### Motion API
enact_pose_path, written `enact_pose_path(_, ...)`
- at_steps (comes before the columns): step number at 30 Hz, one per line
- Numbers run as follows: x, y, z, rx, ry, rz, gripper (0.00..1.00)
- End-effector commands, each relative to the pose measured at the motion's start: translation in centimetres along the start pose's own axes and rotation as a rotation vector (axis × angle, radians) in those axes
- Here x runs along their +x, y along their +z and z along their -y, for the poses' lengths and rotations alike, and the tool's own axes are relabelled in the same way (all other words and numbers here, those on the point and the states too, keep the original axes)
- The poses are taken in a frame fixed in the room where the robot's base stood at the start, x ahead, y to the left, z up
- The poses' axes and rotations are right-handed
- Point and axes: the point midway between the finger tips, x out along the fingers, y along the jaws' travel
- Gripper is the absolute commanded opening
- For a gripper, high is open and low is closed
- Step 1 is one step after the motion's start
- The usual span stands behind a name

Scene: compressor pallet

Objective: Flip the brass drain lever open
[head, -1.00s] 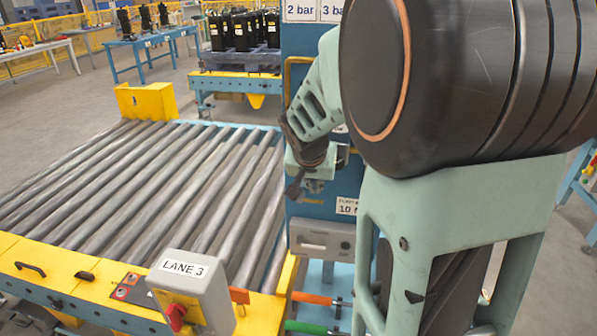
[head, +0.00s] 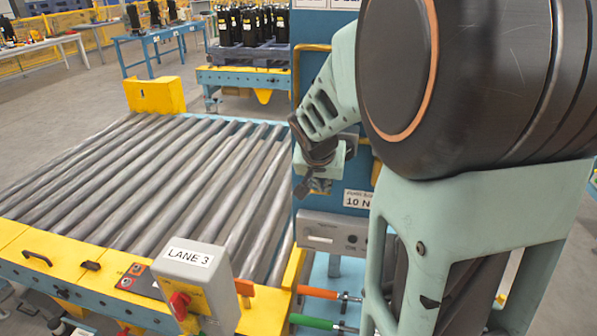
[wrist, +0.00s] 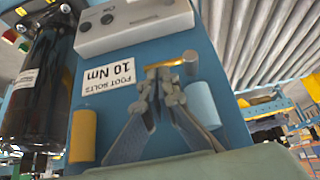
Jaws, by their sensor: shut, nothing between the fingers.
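A short brass-coloured bar (wrist: 165,65), which looks like the drain lever, shows in the wrist view against the blue column face. My gripper (wrist: 162,86) is shut and empty, its fingertips right at the bar and overlapping it in the picture. I cannot tell whether they touch it.
The column bears a "FOOT BOLTS 10 Nm" label (wrist: 108,80) and a grey panel (wrist: 130,22). A yellow cylinder (wrist: 82,135) and a light-blue one (wrist: 203,104) flank my fingers. A black cylinder (wrist: 45,80) stands left. The roller conveyor (head: 150,180) is empty; a LANE 3 box (head: 195,285) stands in front.

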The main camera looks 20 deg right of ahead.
Motion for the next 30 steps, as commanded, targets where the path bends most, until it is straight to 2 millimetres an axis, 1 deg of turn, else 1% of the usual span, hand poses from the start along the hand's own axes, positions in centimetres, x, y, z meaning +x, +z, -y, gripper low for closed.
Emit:
enact_pose_path(22,0.6,0.4,-0.5,0.001,-0.001,-0.001,0.0)
enact_pose_path(30,1.1,0.7,-0.7,0.0,0.0,-0.001,0.0)
